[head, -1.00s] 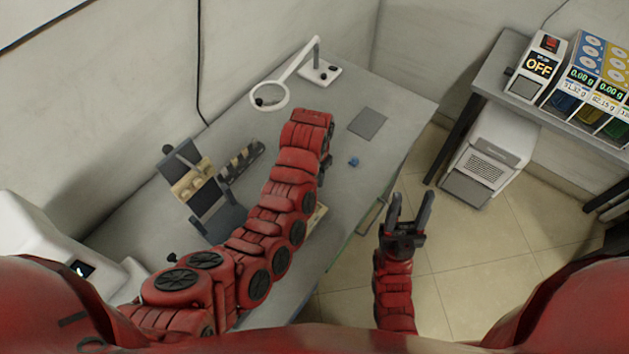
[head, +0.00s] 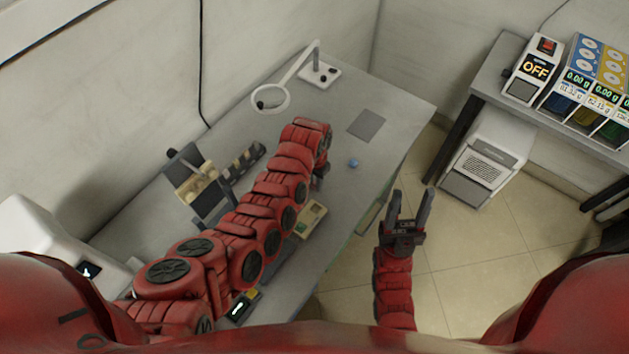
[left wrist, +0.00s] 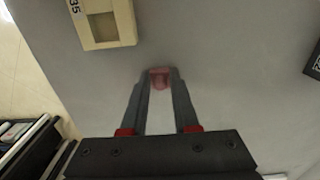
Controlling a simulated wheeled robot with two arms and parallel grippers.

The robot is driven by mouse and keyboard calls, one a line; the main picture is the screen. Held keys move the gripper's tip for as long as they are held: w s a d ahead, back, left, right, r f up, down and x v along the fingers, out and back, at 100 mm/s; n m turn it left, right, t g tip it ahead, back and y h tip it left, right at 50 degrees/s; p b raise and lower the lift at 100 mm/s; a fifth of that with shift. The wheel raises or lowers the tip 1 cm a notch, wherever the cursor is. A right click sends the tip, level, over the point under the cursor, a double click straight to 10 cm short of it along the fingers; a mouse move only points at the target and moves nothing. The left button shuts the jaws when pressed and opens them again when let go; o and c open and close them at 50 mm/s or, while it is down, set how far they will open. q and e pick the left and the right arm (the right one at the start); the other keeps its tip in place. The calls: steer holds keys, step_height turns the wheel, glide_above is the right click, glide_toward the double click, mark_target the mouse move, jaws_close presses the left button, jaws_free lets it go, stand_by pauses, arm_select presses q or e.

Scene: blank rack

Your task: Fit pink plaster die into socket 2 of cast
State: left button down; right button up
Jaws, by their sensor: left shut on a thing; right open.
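A small pink die (left wrist: 160,78) sits between the fingertips of my left gripper (left wrist: 159,80) in the left wrist view, held over the grey table. In the head view my left gripper (head: 319,180) is mostly hidden by its own arm, and the die cannot be seen. A cream block (left wrist: 108,22) with a square recess and a label reading "35" lies beyond the fingers to the upper left; I cannot tell if it is the cast. A similar cream block (head: 311,218) shows beside my left arm in the head view. My right gripper (head: 410,212) is open and empty, off the table's right side.
A small blue thing (head: 353,163) and a flat grey pad (head: 366,124) lie on the table (head: 395,100). A ring magnifier (head: 270,98) stands at the back. A dark stand with cream pieces (head: 196,188) is left of my arm. The table's right part is mostly clear.

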mark_target(314, 183)
arm_select(q)
steer(key=c, duration=0.7)
jaws_free()
steer(key=shift+f, duration=0.15)
steer(key=shift+r, duration=0.75)
step_height(314, 183, up, 4)
steer(key=shift+w+b, duration=0.1)
steer(key=shift+b, duration=0.75)
steer(key=shift+r+p, duration=1)
steer(key=shift+r, duration=2.45)
